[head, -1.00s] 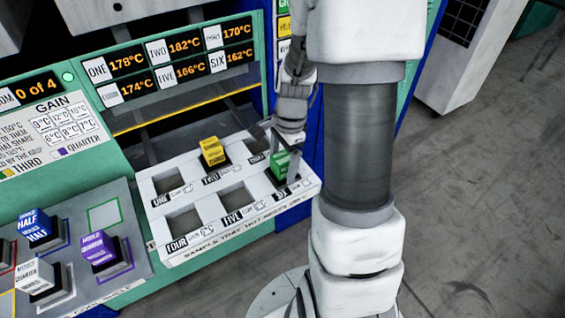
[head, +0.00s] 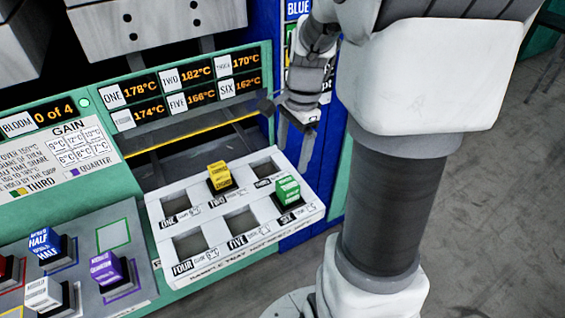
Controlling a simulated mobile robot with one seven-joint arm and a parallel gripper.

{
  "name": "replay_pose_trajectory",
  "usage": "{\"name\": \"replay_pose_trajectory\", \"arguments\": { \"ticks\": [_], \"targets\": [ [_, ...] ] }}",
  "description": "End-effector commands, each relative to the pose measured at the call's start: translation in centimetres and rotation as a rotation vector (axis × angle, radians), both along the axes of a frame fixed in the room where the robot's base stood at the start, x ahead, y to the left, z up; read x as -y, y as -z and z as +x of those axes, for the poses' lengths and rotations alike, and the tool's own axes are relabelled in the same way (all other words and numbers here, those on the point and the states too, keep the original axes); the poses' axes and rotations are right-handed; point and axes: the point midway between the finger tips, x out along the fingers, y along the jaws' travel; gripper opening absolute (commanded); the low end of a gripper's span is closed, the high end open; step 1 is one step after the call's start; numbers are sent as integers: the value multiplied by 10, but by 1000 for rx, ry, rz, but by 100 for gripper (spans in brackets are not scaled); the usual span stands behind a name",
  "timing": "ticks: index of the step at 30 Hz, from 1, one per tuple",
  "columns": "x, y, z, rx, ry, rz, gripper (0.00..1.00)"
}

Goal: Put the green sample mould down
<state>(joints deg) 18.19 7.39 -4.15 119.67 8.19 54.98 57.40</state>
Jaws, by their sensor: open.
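The green sample mould (head: 287,188) sits upright in the pocket marked SIX, at the front right of the white sample tray (head: 215,262). My gripper (head: 290,120) is open and empty. It is above and behind the green mould, apart from it, near the right end of the temperature displays. The fingertips are small and partly hard to make out.
A yellow mould (head: 219,177) sits in pocket TWO; the other tray pockets look empty. Blue (head: 42,250), purple (head: 106,268) and white (head: 43,294) moulds stand on the grey rack (head: 140,285) at left. A green-outlined square there is bare. Temperature displays (head: 185,78) rise behind the tray.

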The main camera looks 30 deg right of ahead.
Motion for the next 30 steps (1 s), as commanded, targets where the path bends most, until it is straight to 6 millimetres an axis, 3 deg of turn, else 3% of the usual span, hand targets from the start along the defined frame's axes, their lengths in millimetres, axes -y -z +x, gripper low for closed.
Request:
{"name": "replay_pose_trajectory", "arguments": {
  "ticks": [9, 15, 22, 30],
  "targets": [
    [-57, -66, -38, 214, -555, -128, 87],
    [-90, -95, -74, 343, -949, -255, 87],
    [-110, -109, -108, 444, -1296, -405, 87],
    [-114, -110, -121, 469, -1424, -463, 87]
  ]
}}
